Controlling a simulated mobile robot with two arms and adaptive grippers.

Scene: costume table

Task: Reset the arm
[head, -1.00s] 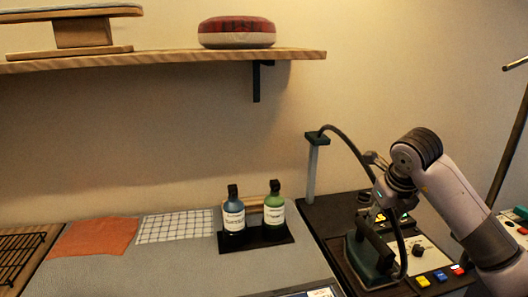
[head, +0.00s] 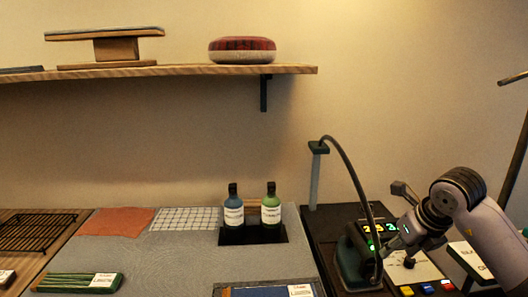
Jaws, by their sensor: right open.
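My right arm comes in from the right, and its gripper (head: 401,217) is open and empty. It sits just right of the dark green iron (head: 352,257), over the control panel, and appears apart from it in the picture. The iron rests on the black station (head: 328,222) at the right of the table. Its cord (head: 355,178) arches up to a grey post (head: 315,178). My left gripper is not in view.
A blue bottle (head: 233,212) and a green bottle (head: 271,210) stand in a black holder left of the station. Orange cloth (head: 116,222), checked cloth (head: 186,219) and a wire rack (head: 38,232) lie further left. A wooden shelf (head: 190,70) spans above. The grey mat's middle is clear.

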